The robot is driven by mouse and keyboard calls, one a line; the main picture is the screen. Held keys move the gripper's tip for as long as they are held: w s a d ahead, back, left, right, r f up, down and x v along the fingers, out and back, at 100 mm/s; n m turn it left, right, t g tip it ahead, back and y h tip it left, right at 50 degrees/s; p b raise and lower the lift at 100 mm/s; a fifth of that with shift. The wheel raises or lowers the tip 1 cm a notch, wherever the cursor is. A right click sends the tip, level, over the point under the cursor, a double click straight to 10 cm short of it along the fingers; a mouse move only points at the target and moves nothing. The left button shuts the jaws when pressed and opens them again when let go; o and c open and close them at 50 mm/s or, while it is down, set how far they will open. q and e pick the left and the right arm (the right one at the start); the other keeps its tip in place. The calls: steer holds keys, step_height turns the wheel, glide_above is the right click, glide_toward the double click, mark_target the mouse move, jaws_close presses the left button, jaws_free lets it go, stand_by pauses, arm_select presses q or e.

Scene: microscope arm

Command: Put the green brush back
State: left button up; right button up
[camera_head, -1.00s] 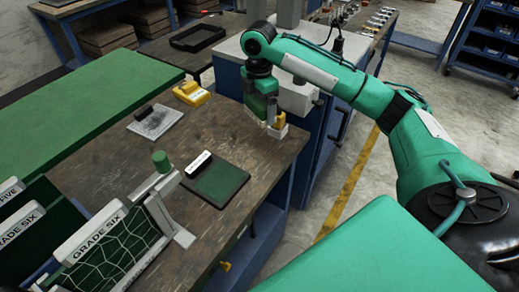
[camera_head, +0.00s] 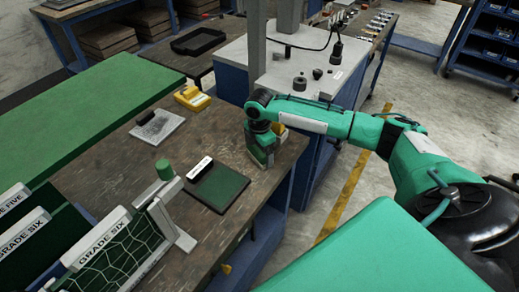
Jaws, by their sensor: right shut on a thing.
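My right gripper (camera_head: 264,159) is at the far right part of the brown workbench (camera_head: 120,170), pointing down, low over its top. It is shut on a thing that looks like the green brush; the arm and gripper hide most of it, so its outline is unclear. A yellow and white item (camera_head: 279,129) shows just behind the gripper; I cannot tell whether they touch. A green pad (camera_head: 222,186) lies to the left of the gripper, with a dark block with a white label (camera_head: 199,168) at its far left edge. My left gripper is not in view.
A grey plate (camera_head: 160,128) with a black block (camera_head: 144,117) and a yellow tool (camera_head: 192,97) lie farther back on the bench. A "Grade Six" panel (camera_head: 105,240) with a green-topped post stands at front left. A grey-topped cabinet (camera_head: 305,70) stands behind.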

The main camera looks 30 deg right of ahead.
steer(key=o, duration=0.6)
step_height(320, 180, up, 11)
steer(key=shift+r+b, duration=0.1)
steer(key=shift+b, duration=0.95)
steer(key=shift+r, duration=0.5)
